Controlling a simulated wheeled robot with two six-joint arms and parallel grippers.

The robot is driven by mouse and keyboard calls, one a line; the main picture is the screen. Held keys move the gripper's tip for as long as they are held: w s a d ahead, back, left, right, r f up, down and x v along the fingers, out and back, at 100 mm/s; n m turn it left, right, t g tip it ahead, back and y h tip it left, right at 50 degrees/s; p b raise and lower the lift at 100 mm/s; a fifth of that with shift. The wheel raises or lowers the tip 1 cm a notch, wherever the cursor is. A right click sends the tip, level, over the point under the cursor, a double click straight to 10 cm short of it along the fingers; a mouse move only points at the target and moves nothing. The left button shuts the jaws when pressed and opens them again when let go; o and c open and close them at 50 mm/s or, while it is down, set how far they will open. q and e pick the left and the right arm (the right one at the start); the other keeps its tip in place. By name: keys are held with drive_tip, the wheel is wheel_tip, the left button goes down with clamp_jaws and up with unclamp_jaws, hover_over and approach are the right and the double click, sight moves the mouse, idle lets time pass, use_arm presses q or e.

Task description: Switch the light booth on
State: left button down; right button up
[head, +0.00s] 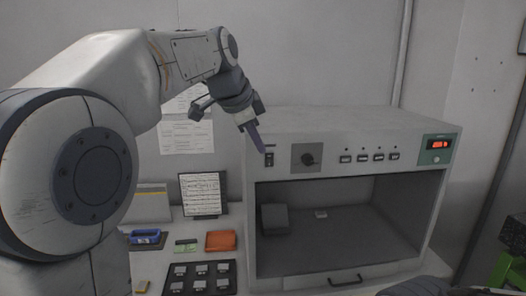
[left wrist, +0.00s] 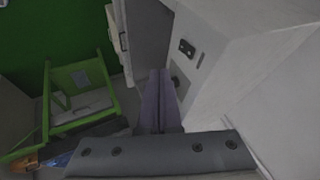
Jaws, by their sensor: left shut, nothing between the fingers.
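The light booth (head: 345,118) is a grey box with an open front, and its inside looks dim. In the left wrist view the shut fingers (left wrist: 158,75) lie beside the booth's pale panel (left wrist: 205,60), which has a dark fitting.
A black tray (head: 200,267) of small pale pieces, an orange tray (head: 220,241) and a blue item (head: 147,237) lie on the bench left of the booth. A framed text card (head: 204,193) stands behind them. A green frame (left wrist: 75,95) shows in the left wrist view.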

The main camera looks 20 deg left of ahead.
sight(268, 161)
use_arm(q)
drive_tip(key=w+f+p, duration=0.1)
drive_tip(key=w+f, duration=0.3)
drive_tip(key=w+f+p, duration=0.2)
drive_tip(key=w+f, duration=0.2)
drive_tip(key=shift+w+a+p, duration=0.15)
drive_tip(key=shift+w+p, duration=0.15)
drive_tip(key=shift+w, duration=0.05)
drive_tip(key=shift+w+a+f+b, duration=0.1)
drive_tip(key=shift+f+b, duration=0.25)
drive_tip(key=shift+b, duration=0.5)
drive_tip(key=shift+w+r, duration=0.1)
drive_tip(key=shift+r, duration=0.05)
drive_tip(key=shift+r+t+p, duration=0.3)
drive_tip(key=shift+r+p, duration=0.35)
drive_tip(key=shift+r, duration=0.4)
